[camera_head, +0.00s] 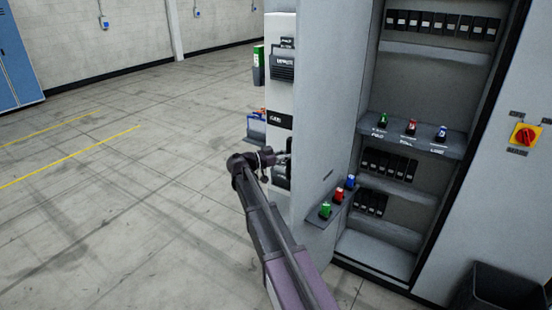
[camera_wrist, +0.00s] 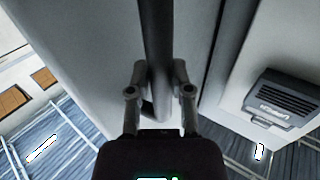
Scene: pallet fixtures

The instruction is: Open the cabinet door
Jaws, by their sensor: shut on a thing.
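The grey cabinet door (camera_head: 325,110) stands swung open, and the cabinet's shelved inside (camera_head: 415,85) shows to its right. In the wrist view, a dark upright bar handle (camera_wrist: 157,40) runs down between the two fingers of my gripper (camera_wrist: 160,78). The gripper is shut on this handle, one finger on each side. In the head view, my gripper (camera_head: 283,158) is at the left, outer side of the door, at its edge. The handle is mostly hidden there by the door and my gripper.
A white unit with vents (camera_head: 281,100) stands behind the door. A dark bin (camera_head: 500,290) is at the lower right. The floor (camera_head: 130,220) at left is clear.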

